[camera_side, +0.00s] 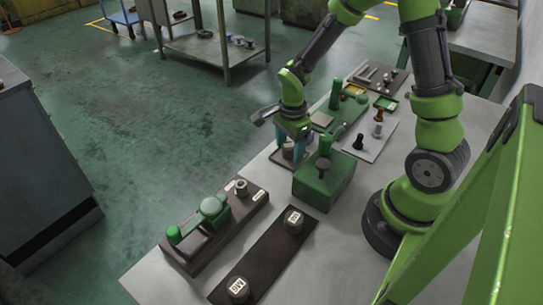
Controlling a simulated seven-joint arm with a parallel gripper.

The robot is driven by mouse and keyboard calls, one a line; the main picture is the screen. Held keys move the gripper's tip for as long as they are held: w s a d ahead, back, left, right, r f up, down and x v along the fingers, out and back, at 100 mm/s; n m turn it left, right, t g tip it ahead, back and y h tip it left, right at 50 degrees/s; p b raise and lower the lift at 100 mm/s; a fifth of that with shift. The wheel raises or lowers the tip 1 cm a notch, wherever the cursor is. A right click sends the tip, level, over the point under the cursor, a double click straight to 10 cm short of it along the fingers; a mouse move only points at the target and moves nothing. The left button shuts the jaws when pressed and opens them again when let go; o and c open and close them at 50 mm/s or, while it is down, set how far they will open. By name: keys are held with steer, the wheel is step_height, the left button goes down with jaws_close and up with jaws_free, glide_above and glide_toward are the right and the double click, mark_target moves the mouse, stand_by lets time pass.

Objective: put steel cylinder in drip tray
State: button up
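My gripper (290,144) points down over the far-left edge of the table, with its teal fingers apart. A small grey cylinder (288,152), which looks like the steel cylinder, shows between the fingers. I cannot tell whether the fingers press on it or only stand around it. A shallow dark tray (278,159), which looks like the drip tray, lies directly below. The cylinder appears in or just above this tray; its base is too small to make out. The green block in front hides part of the tray.
A green block (323,185) with a dark-topped knob stands close beside my gripper. A brown fixture (215,228) with green parts and a dark plate (262,262) with labelled black knobs lie nearer. A pale plate (370,138) holds upright pieces. Bare table shows at the front edge.

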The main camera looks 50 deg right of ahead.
steer(key=shift+r, duration=0.1)
step_height(320, 180, up, 12)
step_height(320, 180, up, 7)
steer(key=n+t, duration=0.3)
steer(key=n, duration=0.5)
glide_above(290, 146)
steer(key=s+a, duration=0.4)
steer(key=s+a+r+n+t+y, duration=0.2)
steer(key=s+a+r+n+t, duration=0.1)
steer(key=n, duration=0.6)
steer(key=shift+s+a+r+n+t, duration=0.3)
steer(key=shift+s+r+t, duration=0.3)
steer(key=shift+s, duration=0.4)
steer(key=shift+c, duration=0.3)
